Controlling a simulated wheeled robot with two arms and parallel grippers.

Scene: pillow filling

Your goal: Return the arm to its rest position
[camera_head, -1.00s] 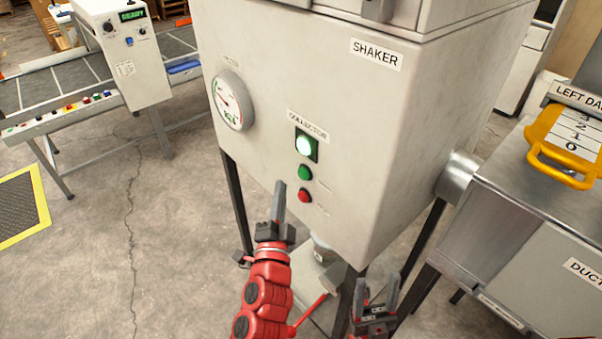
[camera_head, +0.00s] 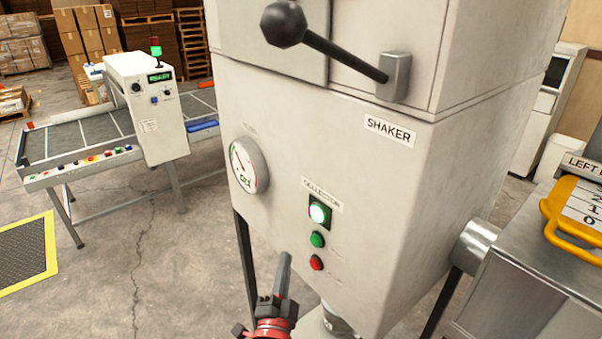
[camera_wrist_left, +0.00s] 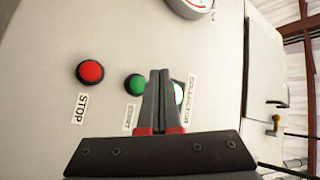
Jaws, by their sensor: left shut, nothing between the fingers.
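My left gripper (camera_head: 283,273) is low in the middle of the head view, in front of the shaker cabinet (camera_head: 400,215). Its fingers are together and hold nothing. In the left wrist view the shut fingers (camera_wrist_left: 161,75) point at the cabinet face and partly cover the lit collector lamp (camera_wrist_left: 179,93). The green button (camera_wrist_left: 135,85) is beside the fingertips, and the red stop button (camera_wrist_left: 90,71) is further left. In the head view the lamp (camera_head: 319,212) glows, with the green button (camera_head: 317,239) and red button (camera_head: 316,262) below it. My right gripper is out of view.
A round gauge (camera_head: 248,166) is on the cabinet's left part. A black-knobbed lever (camera_head: 340,52) sticks out above. A metal duct unit (camera_head: 530,285) with a yellow handle (camera_head: 575,215) stands at right. A conveyor (camera_head: 85,147) is at left; the floor between is clear.

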